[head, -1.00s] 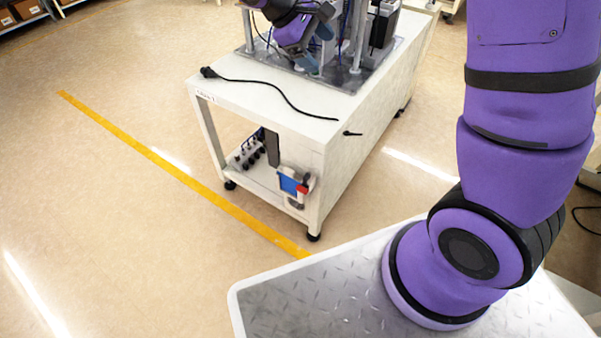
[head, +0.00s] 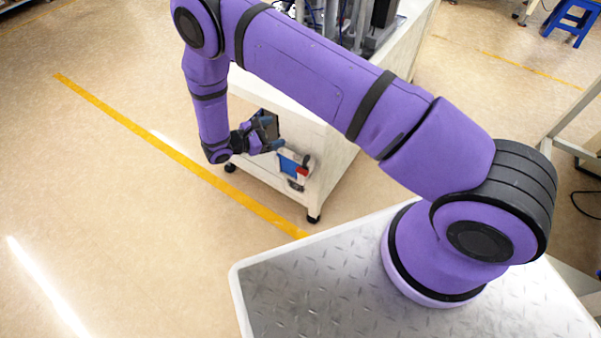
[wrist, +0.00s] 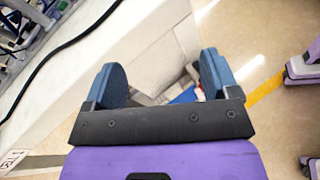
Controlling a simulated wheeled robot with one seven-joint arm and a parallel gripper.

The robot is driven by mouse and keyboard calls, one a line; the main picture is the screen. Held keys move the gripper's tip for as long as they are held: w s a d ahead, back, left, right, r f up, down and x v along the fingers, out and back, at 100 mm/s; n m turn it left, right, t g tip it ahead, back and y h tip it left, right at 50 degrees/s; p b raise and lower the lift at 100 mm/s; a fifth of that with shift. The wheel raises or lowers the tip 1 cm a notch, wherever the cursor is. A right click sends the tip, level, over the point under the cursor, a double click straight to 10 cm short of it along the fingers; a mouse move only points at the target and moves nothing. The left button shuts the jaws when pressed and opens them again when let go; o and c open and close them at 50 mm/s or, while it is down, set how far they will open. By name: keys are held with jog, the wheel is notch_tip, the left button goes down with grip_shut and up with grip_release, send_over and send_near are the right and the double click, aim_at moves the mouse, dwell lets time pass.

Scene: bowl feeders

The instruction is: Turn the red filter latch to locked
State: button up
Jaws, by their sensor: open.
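The red filter latch (head: 302,171) shows as a small red part beside a blue panel (head: 288,165) on the white filter unit at the near end of the cart's lower shelf. Its exact angle is too small to tell. My gripper (head: 279,146) is just above and left of the unit, apart from the latch as far as I can see. In the wrist view, my gripper's two blue fingers (wrist: 163,78) stand wide apart with nothing held between them. The blue panel (wrist: 185,96) shows low between them, near the right finger, partly hidden by the gripper body.
The white cart's top (head: 300,108) overhangs the lower shelf, and its front leg (head: 315,190) stands just right of the filter unit. A black cable (wrist: 50,58) lies on the cart top. Open floor with a yellow line (head: 150,150) is at the left.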

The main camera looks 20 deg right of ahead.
jog(key=s+a+f+n+t, duration=0.1)
jog(key=s+f+n+t, duration=0.25)
jog(key=f, duration=0.75)
jog(key=n+t, duration=0.4)
send_near(300, 173)
jog(key=x, duration=1)
jog(key=shift+w+d, duration=0.1)
jog(key=shift+d, duration=0.05)
jog(key=c, duration=0.9)
